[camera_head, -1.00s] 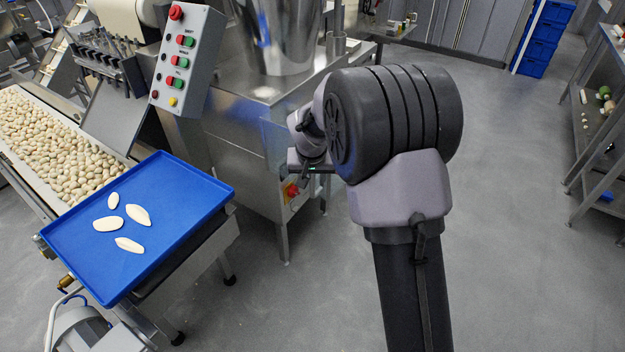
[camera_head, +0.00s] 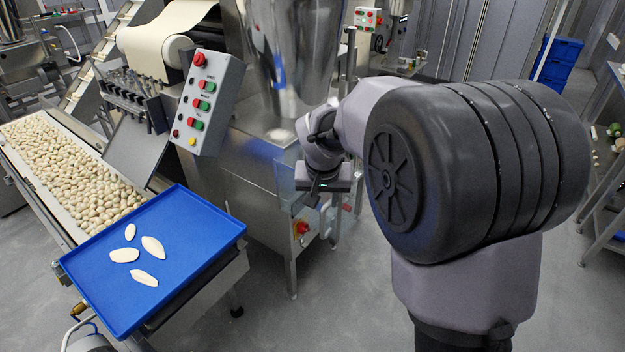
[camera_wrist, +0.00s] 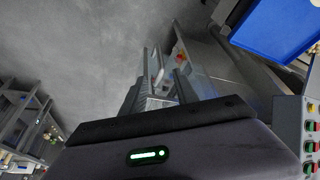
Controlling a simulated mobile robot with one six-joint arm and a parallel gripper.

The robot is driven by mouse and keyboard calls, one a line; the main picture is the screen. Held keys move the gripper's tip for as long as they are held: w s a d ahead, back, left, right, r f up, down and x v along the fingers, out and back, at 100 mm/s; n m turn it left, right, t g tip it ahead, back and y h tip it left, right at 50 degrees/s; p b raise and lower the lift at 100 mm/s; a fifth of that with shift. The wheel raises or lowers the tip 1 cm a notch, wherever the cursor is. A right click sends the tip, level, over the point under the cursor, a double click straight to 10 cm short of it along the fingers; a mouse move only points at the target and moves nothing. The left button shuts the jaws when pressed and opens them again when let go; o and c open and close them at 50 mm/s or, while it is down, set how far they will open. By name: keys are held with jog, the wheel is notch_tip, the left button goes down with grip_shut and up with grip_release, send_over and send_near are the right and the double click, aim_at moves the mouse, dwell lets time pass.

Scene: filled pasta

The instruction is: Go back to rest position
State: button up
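My gripper (camera_head: 318,205) hangs below my wrist in front of the steel machine, right of the blue tray (camera_head: 190,202). In the wrist view my gripper (camera_wrist: 166,72) shows two fingers apart with a gap between them, and I see nothing held. The tray carries several pale, flat oval pieces (camera_head: 153,247), lying loose on it. My arm fills the right middle of the head view, and its large dark joint hides part of the floor behind.
A conveyor (camera_head: 62,170) full of filled pasta runs up to the tray. A control box (camera_head: 207,103) with coloured buttons and a steel hopper (camera_head: 290,60) stand behind. A red emergency button (camera_head: 303,227) is close to my gripper. Shelves (camera_head: 607,185) stand at right.

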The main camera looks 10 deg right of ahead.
jog(key=shift+r, duration=0.1)
jog(key=s+a+r+y, duration=0.1)
jog(key=s+r, duration=0.2)
jog(key=s, duration=0.4)
jog(key=s+a+r+t, duration=0.1)
jog(key=s+r, duration=0.2)
jog(key=s, duration=0.4)
jog(key=s+a+r+y, duration=0.1)
jog(key=s+a+r, duration=0.15)
jog(key=s, duration=0.35)
jog(key=s+a+f+m+y, duration=0.1)
jog(key=s, duration=0.8)
jog(key=shift+s+a+t, duration=0.25)
jog(key=shift+a+t, duration=0.05)
jog(key=shift+a, duration=0.1)
